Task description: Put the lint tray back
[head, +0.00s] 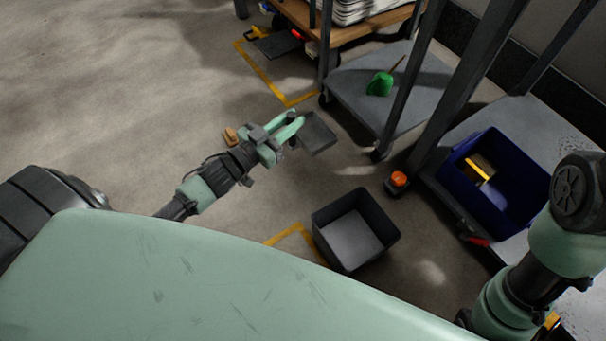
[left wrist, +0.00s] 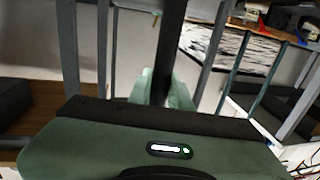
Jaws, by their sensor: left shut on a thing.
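My left gripper (head: 296,124) reaches out over the floor in the middle of the head view. It is shut on a dark grey, flat piece that looks like the lint tray (head: 318,134), which sticks out to the right of the fingertips. In the left wrist view a dark upright bar (left wrist: 173,45) stands between the pale green fingers (left wrist: 165,88); it may be part of the held piece. My right arm shows at the lower right of the head view, but its gripper is out of view. The slot for the tray cannot be made out.
An open grey bin (head: 355,232) stands on the floor below the gripper. An orange-topped device (head: 398,180) and a blue crate (head: 510,202) are to the right. A grey trolley shelf (head: 405,108) carries a green object (head: 380,84). A brown block (head: 231,136) lies left.

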